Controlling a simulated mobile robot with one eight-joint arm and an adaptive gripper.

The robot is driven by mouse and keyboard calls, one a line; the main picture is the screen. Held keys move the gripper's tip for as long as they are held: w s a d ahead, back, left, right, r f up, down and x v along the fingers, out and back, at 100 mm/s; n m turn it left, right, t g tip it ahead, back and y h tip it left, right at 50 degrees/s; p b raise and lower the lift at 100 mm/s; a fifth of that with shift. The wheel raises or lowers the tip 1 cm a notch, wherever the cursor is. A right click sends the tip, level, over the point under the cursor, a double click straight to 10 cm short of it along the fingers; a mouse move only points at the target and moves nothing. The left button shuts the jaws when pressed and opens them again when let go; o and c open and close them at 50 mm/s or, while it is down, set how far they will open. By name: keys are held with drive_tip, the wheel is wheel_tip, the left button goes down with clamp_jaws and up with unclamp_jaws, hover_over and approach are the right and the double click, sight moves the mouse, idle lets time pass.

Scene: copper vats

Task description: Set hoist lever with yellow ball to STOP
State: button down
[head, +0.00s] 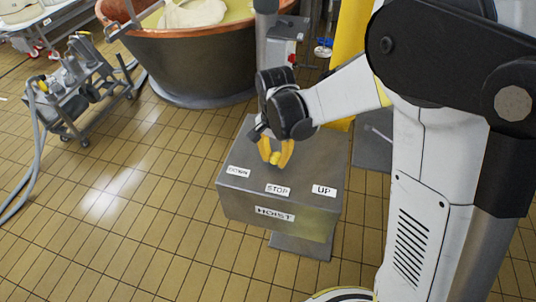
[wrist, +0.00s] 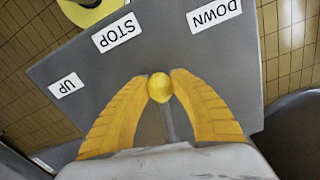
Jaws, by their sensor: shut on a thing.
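The grey hoist box (head: 320,165) stands on a pedestal, with a HOIST label (head: 274,214) on its front. Its top carries a DOWN label (head: 238,171), a STOP label (head: 277,190) and an UP label (head: 324,190). The lever's yellow ball (head: 275,158) is between the fingers of my gripper (head: 276,152), which is shut on it. In the wrist view the ball (wrist: 159,88) sits between both yellow fingertips, with the grey lever rod (wrist: 170,122) behind it. There the ball lines up between STOP (wrist: 117,32) and DOWN (wrist: 213,13). The lever's base is hidden.
A large copper-rimmed vat (head: 200,60) stands behind the box. A wheeled pump cart (head: 75,90) with a hose is at the left. A yellow post (head: 350,40) rises behind my arm. The tiled floor left of the box is clear.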

drive_tip(key=shift+s+d+n, duration=0.35)
drive_tip(key=shift+d+n, duration=0.3)
drive_tip(key=shift+n, duration=0.05)
drive_tip(key=shift+s+d+n, duration=0.35)
drive_tip(key=shift+d+n, duration=0.25)
drive_tip(key=shift+n, duration=0.1)
drive_tip(key=c, duration=1.1)
unclamp_jaws()
wheel_tip(320, 180, up, 12)
drive_tip(key=shift+a, duration=0.1)
